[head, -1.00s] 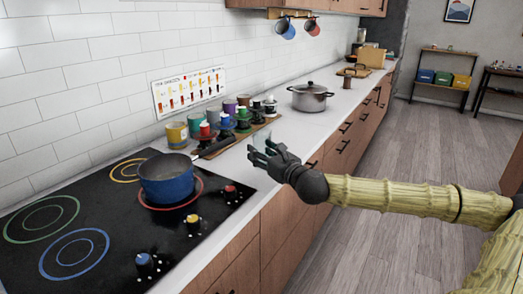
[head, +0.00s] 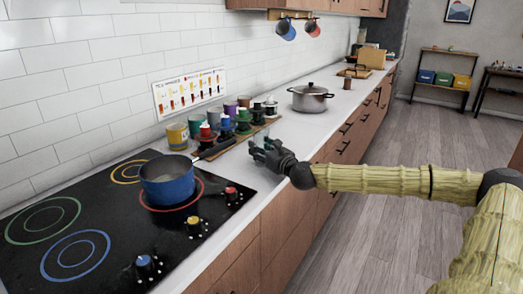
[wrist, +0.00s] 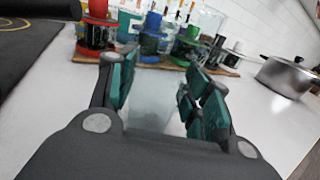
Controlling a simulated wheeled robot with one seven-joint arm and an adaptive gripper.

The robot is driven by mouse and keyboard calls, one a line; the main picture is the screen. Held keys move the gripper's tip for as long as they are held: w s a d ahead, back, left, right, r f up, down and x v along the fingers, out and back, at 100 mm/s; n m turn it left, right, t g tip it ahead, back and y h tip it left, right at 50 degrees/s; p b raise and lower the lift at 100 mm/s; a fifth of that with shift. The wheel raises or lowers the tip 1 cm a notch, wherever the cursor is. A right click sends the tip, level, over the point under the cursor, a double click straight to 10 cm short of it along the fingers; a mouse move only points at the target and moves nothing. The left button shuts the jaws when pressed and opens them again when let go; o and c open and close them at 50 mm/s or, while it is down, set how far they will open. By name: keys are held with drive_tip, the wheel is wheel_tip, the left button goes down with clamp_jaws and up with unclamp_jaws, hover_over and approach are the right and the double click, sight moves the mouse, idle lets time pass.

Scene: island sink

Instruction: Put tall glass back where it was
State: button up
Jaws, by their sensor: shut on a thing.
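My gripper (head: 263,151) is over the counter's front part, to the right of the stove. It is shut on the tall glass (head: 263,138), which is clear and hard to see in the head view. In the wrist view the glass (wrist: 152,105) shows as a pale see-through shape between the teal-padded fingers (wrist: 155,95). The fingers hide its sides. I cannot tell whether its base touches the white counter.
Coloured mugs and small stacked pots (head: 225,122) stand on a wooden board (wrist: 225,70) against the wall. A blue pan (head: 167,182) sits on the stove, its handle reaching toward the board. A steel pot (head: 309,98) stands further right. Bare counter (wrist: 270,125) lies between.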

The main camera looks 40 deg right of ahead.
drive_tip(key=shift+f, duration=0.35)
drive_tip(key=shift+f, duration=0.15)
drive_tip(key=o, duration=1.1)
drive_tip(key=shift+s+r, duration=0.1)
drive_tip(key=shift+r, duration=0.1)
drive_tip(key=shift+s+a, duration=0.2)
drive_tip(key=shift+s, duration=2.8)
drive_tip(key=shift+s+a, duration=0.15)
drive_tip(key=shift+s, duration=2.8)
drive_tip(key=shift+f, duration=0.1)
